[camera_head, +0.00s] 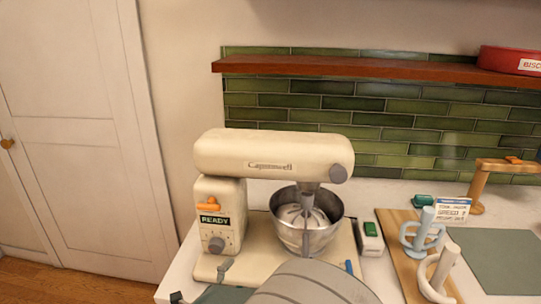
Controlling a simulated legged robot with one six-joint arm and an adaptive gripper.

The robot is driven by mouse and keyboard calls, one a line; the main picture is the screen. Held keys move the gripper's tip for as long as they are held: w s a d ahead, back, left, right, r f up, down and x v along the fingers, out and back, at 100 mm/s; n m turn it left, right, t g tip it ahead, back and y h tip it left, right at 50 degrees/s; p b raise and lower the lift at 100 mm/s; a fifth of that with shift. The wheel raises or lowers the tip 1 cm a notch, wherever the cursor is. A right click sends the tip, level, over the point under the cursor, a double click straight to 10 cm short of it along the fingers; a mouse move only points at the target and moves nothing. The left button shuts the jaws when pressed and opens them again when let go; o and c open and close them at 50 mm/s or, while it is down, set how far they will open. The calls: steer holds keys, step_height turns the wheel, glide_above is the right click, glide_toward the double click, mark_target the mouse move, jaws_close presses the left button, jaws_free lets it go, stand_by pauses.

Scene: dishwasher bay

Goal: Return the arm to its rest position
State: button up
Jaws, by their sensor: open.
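A grey, rounded part of my arm (315,285) shows at the bottom centre, in front of the stand mixer. It hides part of the mixer's base and the counter's front. My gripper's fingers cannot be made out in this view. The cream stand mixer (270,155) stands on the counter with its head level over a steel bowl (318,240). A whisk-like beater (303,213) is in the bowl. A label on the mixer's column reads READY (214,221).
A red tin (505,58) sits on the shelf (350,72).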

steer(key=s+d+r+m+g+h, duration=0.15)
steer(key=d+m+g, duration=0.25)
steer(key=d+m, duration=0.45)
steer(key=s+d+r+m+g, duration=0.1)
steer(key=s+d+m+g, duration=0.2)
steer(key=d+m, duration=0.55)
steer(key=s+d+r+m+g+h, duration=0.1)
steer(key=s+d+r+m+g, duration=0.2)
steer(key=d+m, duration=0.55)
steer(key=s+r+m+y, duration=0.1)
steer(key=s+m+y, duration=0.3)
steer(key=m, duration=1)
steer(key=s+r+m+y, duration=0.2)
steer(key=s+m+y, duration=0.2)
steer(key=m, duration=1)
steer(key=shift+s, duration=1)
steer(key=shift+d, duration=0.1)
